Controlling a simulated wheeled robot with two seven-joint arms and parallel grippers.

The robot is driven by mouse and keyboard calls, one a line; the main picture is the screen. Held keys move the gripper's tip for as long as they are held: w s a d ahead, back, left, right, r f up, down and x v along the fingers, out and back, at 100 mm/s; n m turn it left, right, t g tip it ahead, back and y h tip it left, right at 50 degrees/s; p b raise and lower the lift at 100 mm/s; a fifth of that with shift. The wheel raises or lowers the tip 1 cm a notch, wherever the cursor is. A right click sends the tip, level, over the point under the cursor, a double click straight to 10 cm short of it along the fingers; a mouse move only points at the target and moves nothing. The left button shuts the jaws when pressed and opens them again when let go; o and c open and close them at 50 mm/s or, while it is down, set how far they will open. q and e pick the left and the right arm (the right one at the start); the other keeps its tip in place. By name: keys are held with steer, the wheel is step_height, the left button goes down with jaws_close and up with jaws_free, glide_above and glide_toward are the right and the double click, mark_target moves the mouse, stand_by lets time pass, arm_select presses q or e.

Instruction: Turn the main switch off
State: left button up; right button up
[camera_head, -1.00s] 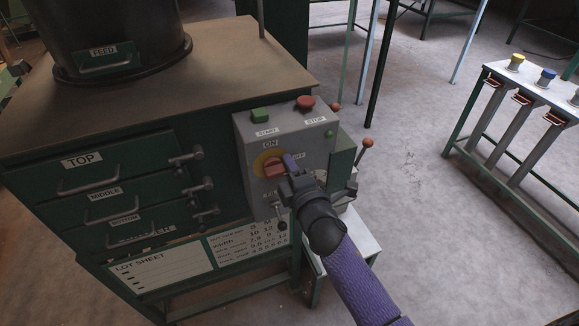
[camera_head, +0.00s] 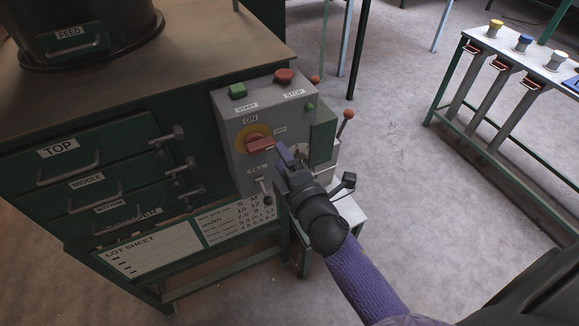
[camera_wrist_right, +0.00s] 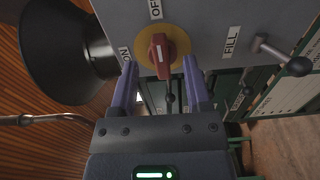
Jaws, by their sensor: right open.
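The main switch (camera_head: 261,144) is a red handle on a yellow disc on the grey control box. ON is printed above the disc and OFF at its upper right. The handle lies roughly level, crosswise to the ON label. In the right wrist view the handle (camera_wrist_right: 161,55) lies in line with the OFF label. My right gripper (camera_head: 281,153) is open, just right of the switch. In the wrist view its two fingers (camera_wrist_right: 161,72) stand apart on either side of the handle's near end, with a gap at each side. My left gripper is not in view.
The box also carries a green start button (camera_head: 237,91), a red stop button (camera_head: 284,76) and a small FILL lever (camera_head: 262,186). Drawers (camera_head: 85,180) with handles stand to the left. A rack with coloured knobs (camera_head: 495,28) is at the right, with open floor between.

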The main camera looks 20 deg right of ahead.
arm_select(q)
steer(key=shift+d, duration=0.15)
arm_select(e)
steer(key=s, duration=0.4)
steer(key=shift+s+d, duration=0.1)
steer(key=shift+s, duration=0.2)
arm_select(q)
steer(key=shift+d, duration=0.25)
